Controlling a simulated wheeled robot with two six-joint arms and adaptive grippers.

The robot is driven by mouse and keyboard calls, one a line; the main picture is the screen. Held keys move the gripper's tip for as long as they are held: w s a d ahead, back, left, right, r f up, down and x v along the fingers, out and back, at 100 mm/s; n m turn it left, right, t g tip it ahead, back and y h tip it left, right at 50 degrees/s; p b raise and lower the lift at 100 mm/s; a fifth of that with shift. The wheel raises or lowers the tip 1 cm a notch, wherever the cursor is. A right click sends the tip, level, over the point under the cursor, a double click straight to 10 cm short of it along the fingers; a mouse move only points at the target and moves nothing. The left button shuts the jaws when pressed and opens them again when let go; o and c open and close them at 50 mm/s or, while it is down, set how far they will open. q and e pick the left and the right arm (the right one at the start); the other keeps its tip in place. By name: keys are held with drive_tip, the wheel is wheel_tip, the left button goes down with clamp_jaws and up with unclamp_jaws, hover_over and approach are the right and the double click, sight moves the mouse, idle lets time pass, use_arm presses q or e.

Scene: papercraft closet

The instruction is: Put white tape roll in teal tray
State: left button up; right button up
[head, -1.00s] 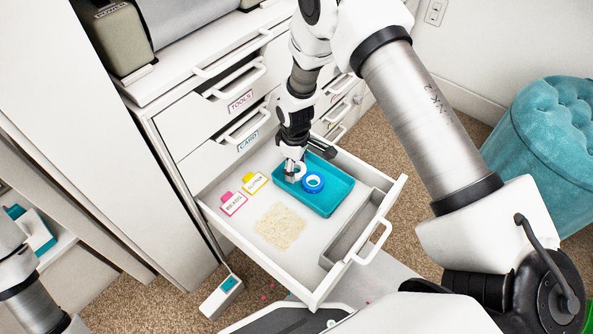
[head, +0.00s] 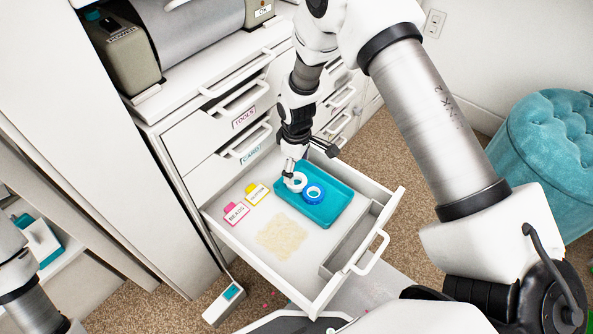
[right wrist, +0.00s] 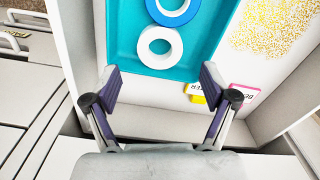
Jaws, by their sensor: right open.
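The white tape roll (head: 303,183) lies in the teal tray (head: 335,187), near its left end, right beside a blue tape roll (head: 320,197). In the right wrist view the white roll (right wrist: 143,50) lies flat inside the tray (right wrist: 122,45), close to the blue roll (right wrist: 190,12). My right gripper (right wrist: 160,78) is open and empty, with its fingertips apart and short of the white roll. In the head view the right gripper (head: 288,178) is at the tray's left end, by the white roll. My left gripper is out of view.
The tray sits in an open white drawer (head: 240,243) with a pile of pale beads (head: 283,238), a pink label (head: 236,213) and a yellow label (head: 257,194). A grey compartment (head: 350,240) runs along the drawer's front. Closed drawers stand above it.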

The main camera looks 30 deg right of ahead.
use_arm(q)
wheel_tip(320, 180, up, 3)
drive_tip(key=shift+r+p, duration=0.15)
drive_tip(key=shift+p, duration=0.95)
use_arm(e)
wheel_tip(320, 180, up, 7)
drive_tip(key=shift+f, duration=0.1)
